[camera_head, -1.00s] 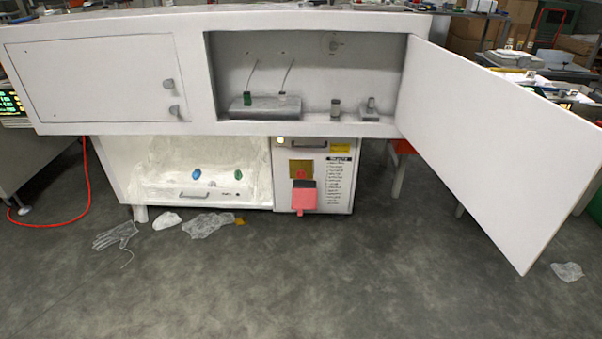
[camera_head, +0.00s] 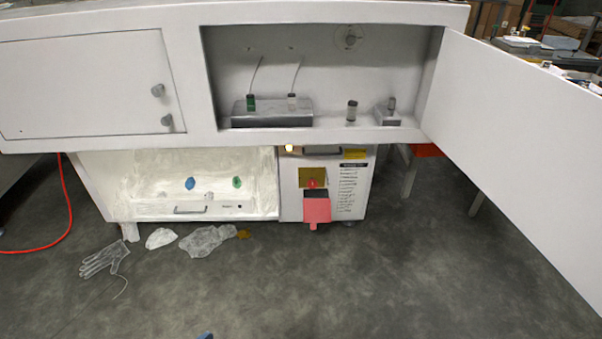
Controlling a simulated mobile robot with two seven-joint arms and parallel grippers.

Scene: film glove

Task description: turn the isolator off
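A red knob (camera_head: 311,184) on a yellow plate (camera_head: 304,177) looks like the isolator switch. It is on the front of the white lower cabinet (camera_head: 354,205), right of the cream-coloured panel. A dark piece and a pink-red flap (camera_head: 317,211) hang just below the knob and touch or overlap the plate's lower side. The knob's exact setting is too small to tell. Neither of my grippers is in view.
The white upper cabinet juts out above the isolator. Its right door (camera_head: 515,145) stands wide open on the right. A clear glove (camera_head: 103,260) and crumpled film (camera_head: 207,240) lie on the floor at left. A small blue item (camera_head: 205,336) shows at the bottom edge.

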